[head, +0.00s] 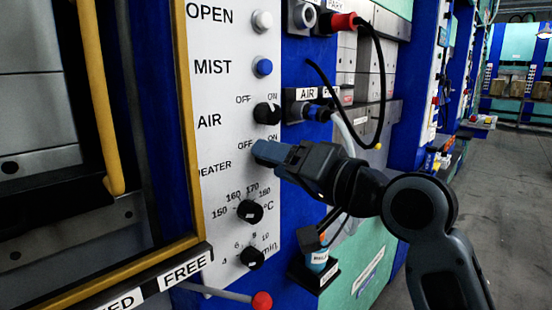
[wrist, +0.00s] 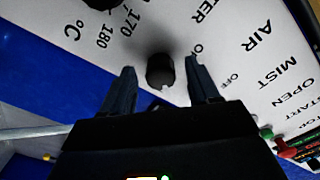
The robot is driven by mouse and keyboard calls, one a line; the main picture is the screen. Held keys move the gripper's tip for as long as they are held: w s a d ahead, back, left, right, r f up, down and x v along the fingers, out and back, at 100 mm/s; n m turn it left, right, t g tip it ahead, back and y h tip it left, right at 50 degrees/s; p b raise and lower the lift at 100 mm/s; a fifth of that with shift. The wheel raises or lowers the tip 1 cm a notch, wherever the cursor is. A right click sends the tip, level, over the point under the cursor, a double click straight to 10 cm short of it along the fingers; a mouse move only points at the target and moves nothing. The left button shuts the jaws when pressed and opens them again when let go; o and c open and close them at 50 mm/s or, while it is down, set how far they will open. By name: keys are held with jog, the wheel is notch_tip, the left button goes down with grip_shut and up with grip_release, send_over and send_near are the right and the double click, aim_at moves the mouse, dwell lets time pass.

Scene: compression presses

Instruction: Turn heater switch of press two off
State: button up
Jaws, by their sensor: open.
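The heater switch is a round black knob (wrist: 160,72) with a small white mark on its lower edge in the wrist view. It sits on the white panel of the press. My gripper (wrist: 162,82) is open, with one finger to each side of the knob and visible gaps between. In the head view my gripper (head: 266,152) reaches the panel beside the HEATER label (head: 214,167) and hides the knob.
The air switch (head: 267,113) is just above my gripper. The temperature dial (head: 250,211) and minute dial (head: 252,257) are below. White and blue buttons (head: 263,67) sit higher. A black cable (head: 381,75) and air hoses hang at the right. Floor (head: 503,180) is clear at far right.

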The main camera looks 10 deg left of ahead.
jog(key=shift+w+a, duration=0.2)
jog(key=shift+a, duration=0.15)
jog(key=shift+c, duration=0.2)
jog(key=c, duration=1)
jog(key=shift+f+n+b, duration=0.15)
jog(key=shift+n+b, duration=0.25)
jog(key=shift+b, duration=0.05)
jog(key=shift+w+d+n+b, duration=0.1)
jog(key=shift+w+n+b, duration=0.05)
jog(key=shift+n+b, duration=4.8)
jog(key=shift+n+p, duration=0.5)
jog(key=shift+n, duration=0.25)
